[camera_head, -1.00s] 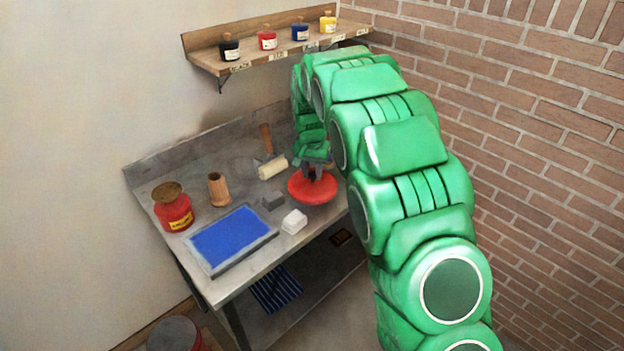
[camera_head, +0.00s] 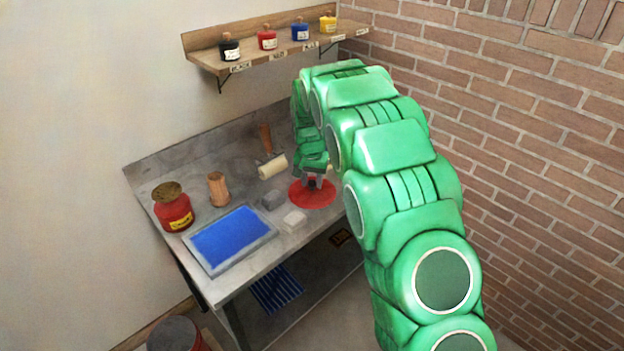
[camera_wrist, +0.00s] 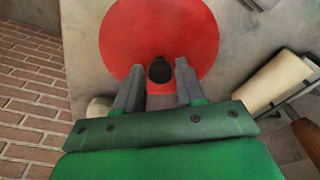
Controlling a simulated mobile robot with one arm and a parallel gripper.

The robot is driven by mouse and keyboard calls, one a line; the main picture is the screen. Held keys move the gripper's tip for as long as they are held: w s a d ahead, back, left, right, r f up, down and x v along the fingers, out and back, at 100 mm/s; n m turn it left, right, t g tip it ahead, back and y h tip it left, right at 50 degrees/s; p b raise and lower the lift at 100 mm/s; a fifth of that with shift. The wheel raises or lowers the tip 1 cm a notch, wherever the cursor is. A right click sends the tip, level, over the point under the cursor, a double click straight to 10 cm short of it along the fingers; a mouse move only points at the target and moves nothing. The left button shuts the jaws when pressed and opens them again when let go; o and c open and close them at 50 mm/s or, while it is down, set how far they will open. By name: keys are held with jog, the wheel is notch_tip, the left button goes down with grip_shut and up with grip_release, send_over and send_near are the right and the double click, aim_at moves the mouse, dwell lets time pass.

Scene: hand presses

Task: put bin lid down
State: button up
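The bin lid (camera_head: 325,196) is a round red disc with a dark knob (camera_wrist: 160,71) at its centre. It lies flat on the grey bench top, right of the white block. It fills the upper middle of the wrist view (camera_wrist: 195,30). My gripper (camera_wrist: 160,66) is over the lid, with its two fingers on either side of the knob and a gap showing on each side. In the head view my gripper (camera_head: 313,182) partly hides the lid's middle. A red bin (camera_head: 185,335) stands on the floor at the lower left, only partly in view.
A shelf with ink jars (camera_head: 267,41) hangs above. A brick wall is at the right.

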aim_at(312, 193)
jog(key=shift+o, duration=1.4)
notch_tip(312, 193, up, 12)
jog(key=s, duration=0.1)
jog(key=shift+s+r, duration=0.2)
jog(key=shift+s, duration=0.1)
jog(key=s+d+r+g, duration=0.1)
jog(key=s+d+r, duration=0.25)
jog(key=s, duration=0.35)
jog(key=s+d+r, duration=0.2)
jog(key=s+d, duration=0.3)
jog(key=s, duration=0.3)
jog(key=s+d+r+g, duration=0.1)
jog(key=s+d+r, duration=0.25)
jog(key=s, duration=0.35)
jog(key=s+d+f+n, duration=0.1)
jog(key=s+d, duration=0.1)
jog(key=s, duration=1.2)
jog(key=s+d+f+n+g, duration=0.1)
jog(key=s+d, duration=0.2)
jog(key=s, duration=1.2)
jog(key=shift+f, duration=0.2)
